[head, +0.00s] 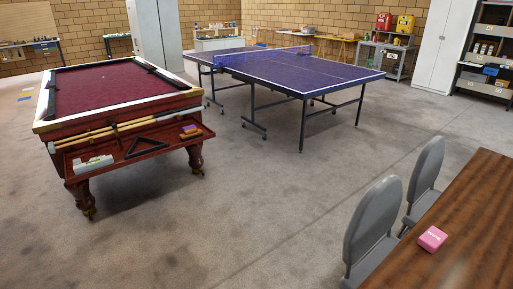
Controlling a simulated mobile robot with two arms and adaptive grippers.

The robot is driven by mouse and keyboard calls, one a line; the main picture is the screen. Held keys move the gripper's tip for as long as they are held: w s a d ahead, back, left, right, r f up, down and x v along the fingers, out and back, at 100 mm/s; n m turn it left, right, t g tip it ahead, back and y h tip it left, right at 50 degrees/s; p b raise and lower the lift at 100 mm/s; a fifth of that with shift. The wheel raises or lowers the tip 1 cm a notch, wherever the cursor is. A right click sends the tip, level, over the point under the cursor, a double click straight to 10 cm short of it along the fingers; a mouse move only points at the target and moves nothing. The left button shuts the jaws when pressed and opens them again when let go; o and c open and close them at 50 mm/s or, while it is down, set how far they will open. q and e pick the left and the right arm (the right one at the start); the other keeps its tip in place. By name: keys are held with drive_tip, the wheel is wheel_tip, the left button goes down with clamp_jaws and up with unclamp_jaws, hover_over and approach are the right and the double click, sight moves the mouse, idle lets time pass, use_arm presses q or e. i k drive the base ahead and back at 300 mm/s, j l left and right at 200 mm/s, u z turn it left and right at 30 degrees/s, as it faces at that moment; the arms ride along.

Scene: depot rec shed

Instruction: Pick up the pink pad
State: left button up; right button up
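A small pink pad (432,238) lies on the dark brown wooden table (475,225) at the lower right, near the table's left edge, beside the grey chairs. Nothing touches it from above. Neither of my grippers shows in the head view.
Two grey chairs (372,225) stand along the table's left side. A pool table (115,85) with a red cloth stands at left, and a blue table tennis table (290,72) at the middle back. Cabinets and shelves line the walls. The carpet between is clear.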

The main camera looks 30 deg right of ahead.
sight(432, 239)
drive_tip(key=i+z, duration=0.15)
drive_tip(key=i, duration=0.25)
drive_tip(key=i+j+z, duration=0.15)
drive_tip(key=i, duration=0.25)
drive_tip(key=i+j+z, duration=0.1)
drive_tip(key=i, duration=0.35)
drive_tip(key=i+z, duration=0.2)
drive_tip(key=z, duration=0.3)
drive_tip(key=i+j+z, duration=0.1)
drive_tip(key=z, duration=0.4)
drive_tip(key=i+j+z, duration=0.15)
drive_tip(key=z, duration=0.35)
drive_tip(key=i+j+z, duration=0.15)
drive_tip(key=z, duration=0.35)
